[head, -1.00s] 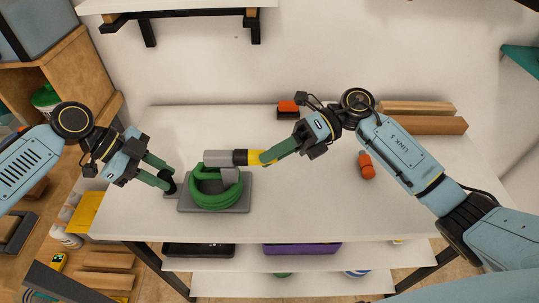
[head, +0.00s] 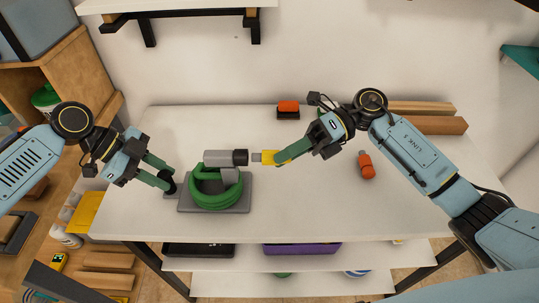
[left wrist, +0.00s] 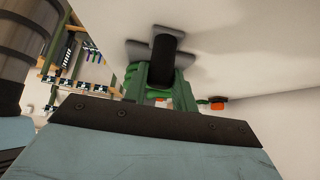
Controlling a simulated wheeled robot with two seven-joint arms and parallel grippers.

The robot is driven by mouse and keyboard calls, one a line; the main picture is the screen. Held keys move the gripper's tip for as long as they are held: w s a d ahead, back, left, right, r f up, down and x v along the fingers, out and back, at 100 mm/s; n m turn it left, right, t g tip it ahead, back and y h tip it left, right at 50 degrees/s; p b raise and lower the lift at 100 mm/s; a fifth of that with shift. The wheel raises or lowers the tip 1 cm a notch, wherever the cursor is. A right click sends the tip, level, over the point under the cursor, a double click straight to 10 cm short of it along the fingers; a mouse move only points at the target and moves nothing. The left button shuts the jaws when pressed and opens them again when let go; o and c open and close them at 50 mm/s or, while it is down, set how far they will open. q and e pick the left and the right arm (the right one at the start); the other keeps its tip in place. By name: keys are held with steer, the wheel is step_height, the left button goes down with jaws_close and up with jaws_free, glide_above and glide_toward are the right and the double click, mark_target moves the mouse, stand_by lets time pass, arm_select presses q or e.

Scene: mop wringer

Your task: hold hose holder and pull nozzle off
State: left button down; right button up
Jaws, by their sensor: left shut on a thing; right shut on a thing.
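The hose holder (head: 243,200) is a grey base on the white table, with a coiled green hose (head: 215,199) and a grey cylinder (head: 222,158) with a black end on top. My left gripper (head: 170,182) is shut on a black knob at the left edge of the holder's base. In the left wrist view, a dark upright cylinder (left wrist: 165,58) stands between the green fingers. My right gripper (head: 280,156) is shut on the yellow nozzle (head: 271,157), whose grey tip points at the cylinder's black end. A small gap separates them.
An orange and black block (head: 288,109) lies at the back of the table (head: 320,205). A red-orange bottle (head: 366,165) lies to the right. Wooden blocks (head: 425,125) sit at the back right. The table's front middle is clear.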

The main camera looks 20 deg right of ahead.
steer(key=shift+s+d, duration=0.25)
steer(key=shift+d, duration=0.45)
steer(key=shift+s+d, duration=0.2)
steer(key=shift+d, duration=0.5)
arm_select(q)
steer(key=c, duration=1.1)
jaws_free()
steer(key=shift+o, duration=0.2)
steer(key=v, duration=1.2)
steer(key=shift+a, duration=0.1)
